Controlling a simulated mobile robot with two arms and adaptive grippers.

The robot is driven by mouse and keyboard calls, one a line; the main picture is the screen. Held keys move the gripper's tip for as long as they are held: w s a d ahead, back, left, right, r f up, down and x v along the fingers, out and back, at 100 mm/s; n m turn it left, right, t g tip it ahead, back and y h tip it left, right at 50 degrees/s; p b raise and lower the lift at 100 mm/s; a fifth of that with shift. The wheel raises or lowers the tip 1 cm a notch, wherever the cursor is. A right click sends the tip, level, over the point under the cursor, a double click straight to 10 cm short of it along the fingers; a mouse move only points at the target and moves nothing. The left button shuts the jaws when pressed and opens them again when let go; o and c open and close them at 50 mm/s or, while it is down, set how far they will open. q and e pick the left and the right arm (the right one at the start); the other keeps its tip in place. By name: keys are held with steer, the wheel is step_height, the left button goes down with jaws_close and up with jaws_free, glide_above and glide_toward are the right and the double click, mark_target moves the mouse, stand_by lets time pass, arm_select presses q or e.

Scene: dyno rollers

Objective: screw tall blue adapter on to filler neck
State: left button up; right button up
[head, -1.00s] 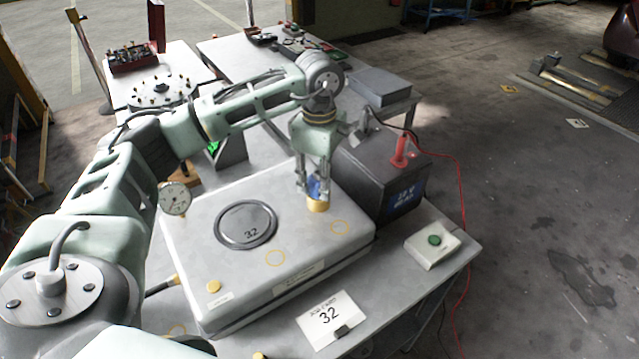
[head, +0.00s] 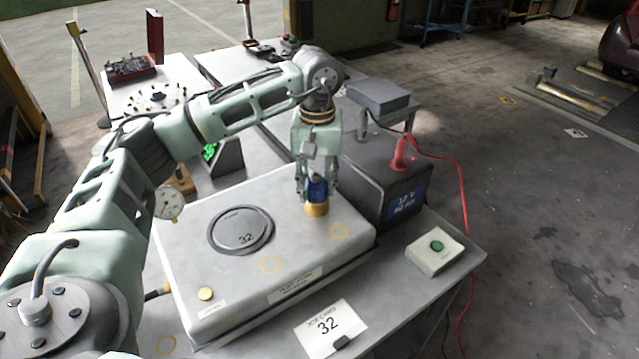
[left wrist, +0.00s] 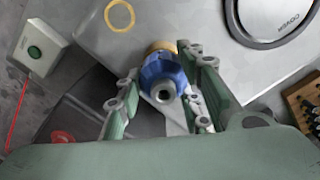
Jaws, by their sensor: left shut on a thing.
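The blue adapter (head: 317,190) stands upright on the brass filler neck (head: 317,209) at the right rear of the tank's top. My left gripper (head: 317,186) comes down from above and is shut on the adapter. In the left wrist view the adapter (left wrist: 164,78) sits between the two fingers, with the brass neck (left wrist: 160,46) showing just beyond it. The adapter and neck appear to touch; how far the thread is engaged is hidden. My right gripper is not in either view.
The grey tank (head: 200,285) has a round cover marked 32 (head: 240,228). A dark battery (head: 385,185) with a red terminal (head: 401,152) stands close to the right of the gripper. A green-button box (head: 434,250) and a job card (head: 328,327) lie in front.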

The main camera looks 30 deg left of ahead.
arm_select(q)
steer(key=shift+a+r, duration=0.2)
steer(key=shift+a, duration=0.15)
steer(key=o, duration=0.9)
steer(key=shift+w, duration=0.1)
steer(key=shift+c, duration=0.2)
steer(key=o, duration=0.4)
steer(key=shift+s+a+f, duration=0.1)
steer(key=shift+s+a, duration=0.1)
steer(key=shift+a, duration=0.05)
steer(key=shift+w+d, duration=0.1)
steer(key=shift+d, duration=0.15)
steer(key=shift+r, duration=0.3)
step_height(320, 180, up, 11)
steer(key=shift+r, duration=0.2)
steer(key=shift+a, duration=0.1)
